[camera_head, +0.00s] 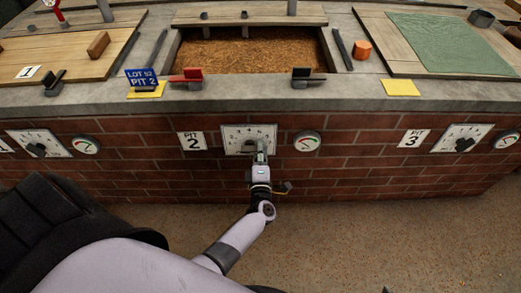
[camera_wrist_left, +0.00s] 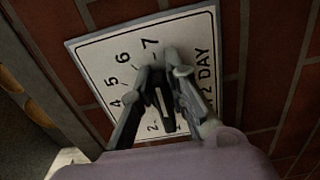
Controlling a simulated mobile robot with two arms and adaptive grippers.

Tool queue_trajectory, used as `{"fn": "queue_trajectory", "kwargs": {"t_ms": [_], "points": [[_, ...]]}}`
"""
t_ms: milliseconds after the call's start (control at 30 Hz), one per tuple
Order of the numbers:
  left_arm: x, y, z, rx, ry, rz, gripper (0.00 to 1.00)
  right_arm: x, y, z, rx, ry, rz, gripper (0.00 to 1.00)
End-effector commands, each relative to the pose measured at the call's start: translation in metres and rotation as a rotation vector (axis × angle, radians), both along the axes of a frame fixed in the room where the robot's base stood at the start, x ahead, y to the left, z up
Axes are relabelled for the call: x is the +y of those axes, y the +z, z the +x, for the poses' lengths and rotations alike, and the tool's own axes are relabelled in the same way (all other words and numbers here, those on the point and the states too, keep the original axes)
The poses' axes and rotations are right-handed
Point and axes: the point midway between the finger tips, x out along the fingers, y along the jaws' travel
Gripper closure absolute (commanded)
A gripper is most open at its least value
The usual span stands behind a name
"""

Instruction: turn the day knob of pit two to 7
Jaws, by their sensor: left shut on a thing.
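The white day plate of pit two (camera_head: 232,133) is on the brick wall, right of the "PIT 2" sign (camera_head: 192,141). In the left wrist view the plate (camera_wrist_left: 100,65) is tilted, with 4, 5, 6, 7 and "DAY" readable. My left gripper (camera_head: 260,155) reaches up to the plate from below. In the left wrist view its two fingers (camera_wrist_left: 160,90) are closed around the dark day knob (camera_wrist_left: 164,112). The fingers hide much of the knob, and I cannot tell which number it points to. My right gripper is not in view.
A round gauge (camera_head: 307,141) is just right of the plate. A stone ledge (camera_head: 225,101) juts above, with red-handled (camera_head: 187,76) and dark (camera_head: 308,77) clips and a blue "LOT 52 PIT 2" sign (camera_head: 141,78). The floor (camera_head: 370,240) below is clear.

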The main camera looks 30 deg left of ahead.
Motion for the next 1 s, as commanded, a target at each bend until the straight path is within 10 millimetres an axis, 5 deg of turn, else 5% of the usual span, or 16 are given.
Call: {"fn": "queue_trajectory", "kwargs": {"t_ms": [267,300,533,1000], "points": [[0.009,0.001,-0.003,-0.001,0.018,0.01,1.0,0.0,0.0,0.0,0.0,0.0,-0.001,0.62],[0.009,0.001,-0.003,-0.002,0.018,0.011,0.84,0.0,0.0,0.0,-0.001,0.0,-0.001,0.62],[0.008,0.001,-0.002,-0.004,0.017,0.008,0.69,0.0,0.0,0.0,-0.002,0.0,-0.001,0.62],[-0.006,-0.001,-0.016,0.0,0.008,0.001,0.68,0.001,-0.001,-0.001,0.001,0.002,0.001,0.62]]}}
